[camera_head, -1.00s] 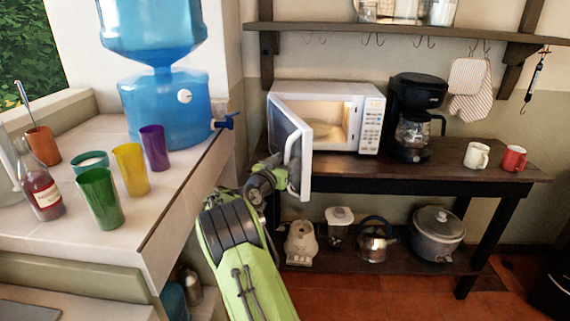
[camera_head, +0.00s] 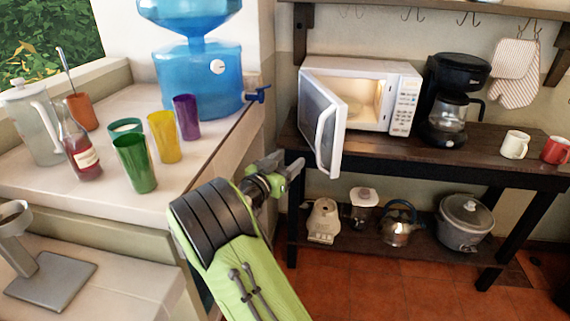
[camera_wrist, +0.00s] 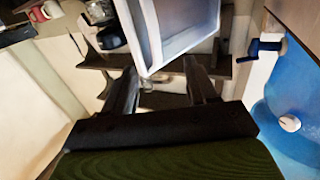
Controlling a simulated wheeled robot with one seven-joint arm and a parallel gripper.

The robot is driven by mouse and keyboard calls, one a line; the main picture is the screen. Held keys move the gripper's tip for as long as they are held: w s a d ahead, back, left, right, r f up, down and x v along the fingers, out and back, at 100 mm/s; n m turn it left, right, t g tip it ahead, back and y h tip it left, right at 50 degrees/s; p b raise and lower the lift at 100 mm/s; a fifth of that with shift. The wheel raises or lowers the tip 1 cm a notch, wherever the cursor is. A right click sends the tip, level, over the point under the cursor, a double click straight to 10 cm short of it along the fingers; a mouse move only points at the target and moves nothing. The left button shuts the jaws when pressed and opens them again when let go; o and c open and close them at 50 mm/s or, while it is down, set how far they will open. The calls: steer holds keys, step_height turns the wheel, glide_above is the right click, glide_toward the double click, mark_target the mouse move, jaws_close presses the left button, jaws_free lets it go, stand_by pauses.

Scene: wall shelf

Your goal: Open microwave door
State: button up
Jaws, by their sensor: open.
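The white microwave (camera_head: 385,98) stands on the dark wooden table, its lit inside showing. Its door (camera_head: 318,112) is swung well open toward the front left, with the curved white handle (camera_head: 326,128) on its outer edge. My gripper (camera_head: 279,164) is open and empty, just left of and slightly below the door, apart from it. In the wrist view my two fingers (camera_wrist: 163,88) are spread, and the door (camera_wrist: 182,32) is beyond them at the top with its white handle (camera_wrist: 149,30).
The tiled counter at left holds a blue water dispenser (camera_head: 200,85) and several cups; its tap (camera_head: 259,94) sticks out near my gripper. A black coffee maker (camera_head: 452,100) stands right of the microwave. The table's lower shelf (camera_head: 360,232) holds several appliances.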

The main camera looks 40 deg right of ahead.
steer(key=shift+s+a, duration=0.15)
steer(key=shift+a, duration=0.15)
steer(key=shift+c, duration=0.4)
